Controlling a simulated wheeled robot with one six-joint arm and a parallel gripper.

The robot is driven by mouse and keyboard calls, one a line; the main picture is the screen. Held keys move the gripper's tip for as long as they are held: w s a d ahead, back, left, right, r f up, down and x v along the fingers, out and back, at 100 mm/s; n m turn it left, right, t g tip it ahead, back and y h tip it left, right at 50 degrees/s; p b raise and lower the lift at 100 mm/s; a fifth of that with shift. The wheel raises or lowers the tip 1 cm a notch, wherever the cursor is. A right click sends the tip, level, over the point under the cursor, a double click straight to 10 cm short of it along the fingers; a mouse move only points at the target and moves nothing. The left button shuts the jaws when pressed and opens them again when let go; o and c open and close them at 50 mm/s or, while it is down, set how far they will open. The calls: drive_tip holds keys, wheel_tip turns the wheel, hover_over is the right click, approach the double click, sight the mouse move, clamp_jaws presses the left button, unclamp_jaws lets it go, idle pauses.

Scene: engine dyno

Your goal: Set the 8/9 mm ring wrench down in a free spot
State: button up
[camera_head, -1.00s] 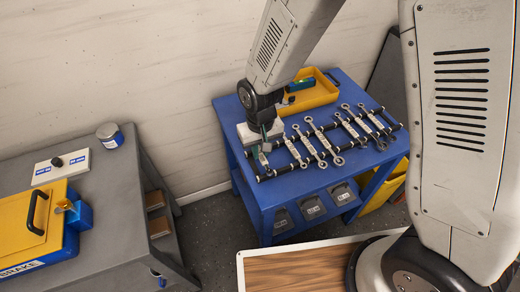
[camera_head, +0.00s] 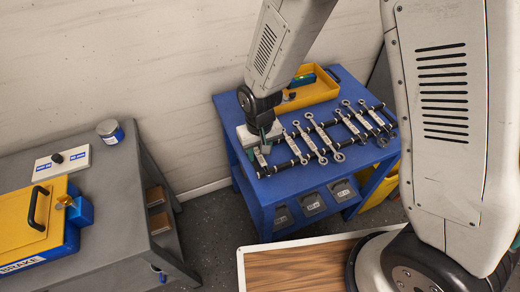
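My gripper (camera_head: 265,143) is low over the left end of a rack on the blue cart, pointing down. A light wrench (camera_head: 261,157) shows just under its fingers; I cannot tell whether it is held or lies on the rack. The fingers are small and partly hidden by my wrist, so open or shut is unclear. Several ring wrenches (camera_head: 323,138) with pale label patches lie side by side across the dark rails (camera_head: 275,172) to the right. The size marks are too small to read, so I cannot pick out the 8/9 mm one.
The blue cart (camera_head: 232,137) has a yellow tray (camera_head: 318,92) at its back and grey bins (camera_head: 312,203) below. A grey bench (camera_head: 120,195) stands left with a yellow case (camera_head: 28,222) and a jar (camera_head: 109,131).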

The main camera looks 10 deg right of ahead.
sight(260, 156)
wheel_tip(260, 156, up, 13)
drive_tip(key=shift+r, duration=0.15)
idle(0.5)
drive_tip(key=s+d+r+m, duration=0.1)
drive_tip(key=s+d+r, duration=0.2)
drive_tip(key=d+r, duration=0.5)
drive_tip(key=s+d+r+m, duration=0.1)
drive_tip(key=s+d+r, duration=0.3)
drive_tip(key=s+d, duration=0.2)
drive_tip(key=s+d+r+m+t, duration=0.1)
drive_tip(key=s+d+r, duration=0.4)
drive_tip(key=s, duration=0.5)
drive_tip(key=shift+s+d, duration=0.25)
drive_tip(key=shift+d, duration=0.8)
